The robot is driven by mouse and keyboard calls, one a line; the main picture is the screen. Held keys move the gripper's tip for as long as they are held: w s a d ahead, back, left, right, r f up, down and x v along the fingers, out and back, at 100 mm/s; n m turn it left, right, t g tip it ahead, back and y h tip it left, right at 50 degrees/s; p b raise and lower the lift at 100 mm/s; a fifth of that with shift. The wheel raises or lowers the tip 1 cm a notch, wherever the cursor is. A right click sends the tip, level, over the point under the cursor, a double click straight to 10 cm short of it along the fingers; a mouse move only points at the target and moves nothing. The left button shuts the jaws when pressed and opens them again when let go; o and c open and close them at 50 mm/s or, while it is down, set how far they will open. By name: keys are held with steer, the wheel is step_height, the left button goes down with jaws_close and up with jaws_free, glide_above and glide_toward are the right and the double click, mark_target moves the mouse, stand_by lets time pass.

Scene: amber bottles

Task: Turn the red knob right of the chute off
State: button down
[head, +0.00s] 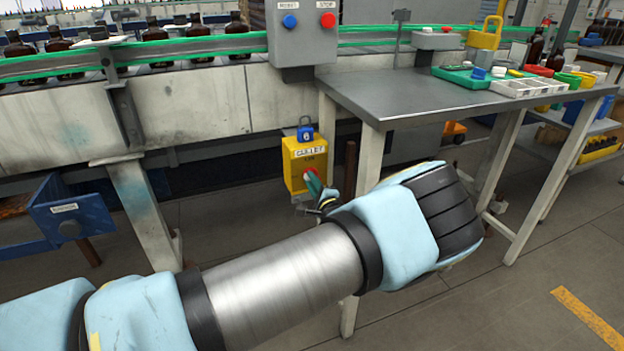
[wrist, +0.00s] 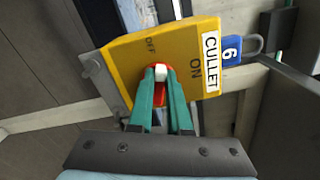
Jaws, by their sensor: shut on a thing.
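A yellow box (head: 303,157) labelled CULLET stands low under the conveyor, left of the steel table. It also shows in the wrist view (wrist: 140,45), with the words OFF and ON on its face. The red knob (wrist: 160,73) on that face has a white part in its middle. My gripper (wrist: 160,82) has teal fingers, one on each side of the knob, and is shut on it. The fingers hide part of the knob, and its exact turn is hard to tell. In the head view my gripper (head: 314,186) reaches the front of the box.
A blue padlock (wrist: 232,50) marked 6 hangs at the box's edge. A steel table (head: 440,95) with trays stands close on the right, its legs near my arm. A blue labelled chute-like part (head: 85,208) is at the left. Open floor lies in front.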

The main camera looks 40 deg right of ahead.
steer(key=shift+f+n+p, duration=0.15)
steer(key=shift+n+p, duration=0.05)
steer(key=shift+n, duration=0.75)
steer(key=shift+f+n+p, duration=0.1)
steer(key=shift+n+p, duration=0.05)
steer(key=shift+n, duration=0.8)
steer(key=c, duration=0.9)
jaws_free()
steer(key=shift+o, duration=0.2)
steer(key=b+v, duration=0.1)
steer(key=v, duration=1)
steer(key=shift+w, duration=0.15)
